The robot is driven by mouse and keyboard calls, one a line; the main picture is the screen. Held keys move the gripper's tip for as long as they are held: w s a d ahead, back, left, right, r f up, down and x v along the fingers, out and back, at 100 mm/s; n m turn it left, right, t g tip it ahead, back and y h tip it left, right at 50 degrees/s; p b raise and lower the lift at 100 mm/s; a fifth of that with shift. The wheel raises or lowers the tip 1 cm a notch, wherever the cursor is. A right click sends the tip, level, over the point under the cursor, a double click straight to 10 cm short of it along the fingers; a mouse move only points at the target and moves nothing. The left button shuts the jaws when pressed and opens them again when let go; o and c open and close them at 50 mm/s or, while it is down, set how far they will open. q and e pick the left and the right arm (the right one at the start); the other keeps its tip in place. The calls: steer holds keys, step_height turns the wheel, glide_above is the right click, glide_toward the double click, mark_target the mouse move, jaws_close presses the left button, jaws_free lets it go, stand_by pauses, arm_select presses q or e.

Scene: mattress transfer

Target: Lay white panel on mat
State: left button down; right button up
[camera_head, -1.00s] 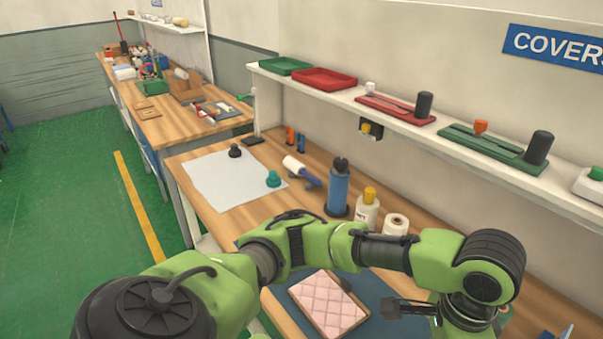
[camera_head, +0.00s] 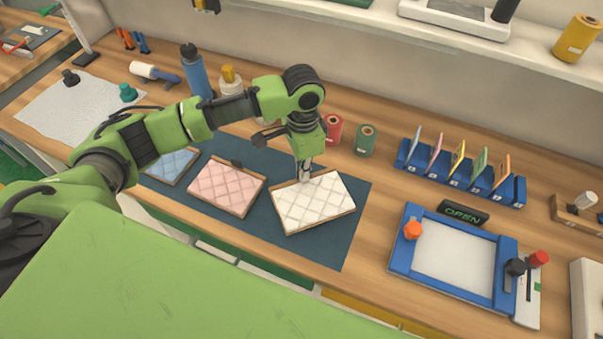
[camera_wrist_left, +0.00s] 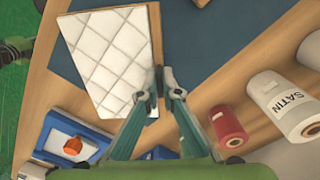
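The white quilted panel (camera_head: 313,203) with a wooden rim is over the right part of the dark blue mat (camera_head: 350,236). It looks level, but I cannot tell whether it touches the mat. My left gripper (camera_head: 303,178) is at its back edge. In the left wrist view the fingers (camera_wrist_left: 164,82) are close together on either side of the dark tab on the white panel's edge (camera_wrist_left: 110,50), which they appear to grip. My right gripper is out of view.
A pink panel (camera_head: 226,188) and a blue panel (camera_head: 170,164) lie on the mat to the left. Red (camera_head: 333,130) and green (camera_head: 366,140) spools stand behind. A blue frame (camera_head: 402,252) and a blue card rack (camera_head: 407,158) are to the right.

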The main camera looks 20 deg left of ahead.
arm_select(q)
steer(key=shift+w+a+f, duration=0.15)
steer(key=shift+w+f, duration=0.05)
step_height(320, 180, down, 3)
steer(key=shift+w+a+r+p, duration=0.1)
steer(key=shift+w+a+p, duration=0.05)
steer(key=shift+p, duration=0.65)
steer(key=shift+f, duration=0.45)
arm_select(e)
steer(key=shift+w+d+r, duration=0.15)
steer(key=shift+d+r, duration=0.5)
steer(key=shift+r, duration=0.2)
arm_select(q)
steer(key=shift+f, duration=0.15)
steer(key=c, duration=2.2)
jaws_free()
steer(key=shift+c, duration=0.2)
step_height(320, 180, up, 12)
steer(key=b, duration=0.3)
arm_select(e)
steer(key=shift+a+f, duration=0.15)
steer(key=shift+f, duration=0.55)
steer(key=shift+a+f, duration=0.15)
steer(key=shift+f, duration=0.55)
